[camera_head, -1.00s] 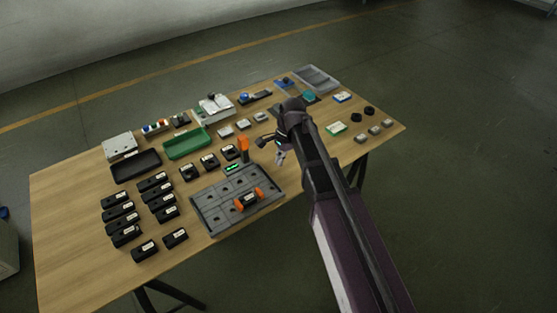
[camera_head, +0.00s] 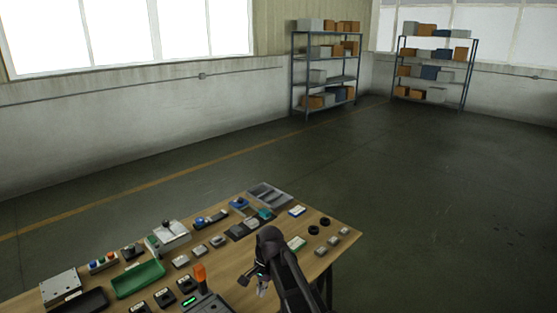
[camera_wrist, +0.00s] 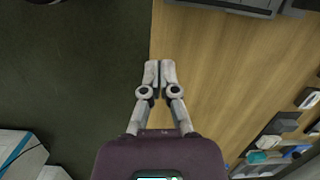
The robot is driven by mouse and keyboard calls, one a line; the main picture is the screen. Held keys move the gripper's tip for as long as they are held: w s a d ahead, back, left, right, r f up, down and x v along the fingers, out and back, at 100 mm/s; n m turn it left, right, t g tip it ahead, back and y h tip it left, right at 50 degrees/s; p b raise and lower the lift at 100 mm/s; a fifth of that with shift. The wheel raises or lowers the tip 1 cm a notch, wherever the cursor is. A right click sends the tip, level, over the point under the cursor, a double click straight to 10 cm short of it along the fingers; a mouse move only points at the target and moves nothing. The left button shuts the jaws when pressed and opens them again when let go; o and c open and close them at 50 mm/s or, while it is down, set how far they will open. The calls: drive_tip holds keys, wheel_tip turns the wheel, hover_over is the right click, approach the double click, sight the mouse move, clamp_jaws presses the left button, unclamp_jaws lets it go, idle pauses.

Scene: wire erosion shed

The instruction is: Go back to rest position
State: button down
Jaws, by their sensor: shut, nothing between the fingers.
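My gripper (camera_head: 262,290) hangs over the table (camera_head: 327,232) near its front edge in the head view, and my arm reaches it from the lower right. In the wrist view my gripper (camera_wrist: 160,66) has its two grey fingers close together with nothing between them. It is above the edge where the wooden table top (camera_wrist: 215,60) meets the dark floor. In the head view it is apart from the items on the table.
A green tray (camera_head: 138,279), a grey tray (camera_head: 270,194), an orange-topped device (camera_head: 199,273) and several small blocks lie on the table. Two shelving racks (camera_head: 325,75) (camera_head: 436,62) stand by the far walls. The floor (camera_head: 450,200) at right is clear.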

drive_tip(key=s+d+n, duration=0.3)
drive_tip(key=s+d, duration=0.1)
drive_tip(key=d, duration=0.7)
drive_tip(key=s+d+n+t+h, duration=0.1)
drive_tip(key=s+d+n, duration=0.3)
drive_tip(key=d, duration=0.7)
drive_tip(key=shift+s+d+r+h+p, duration=0.2)
drive_tip(key=shift+d+r+h+p, duration=0.1)
drive_tip(key=shift+p, duration=0.1)
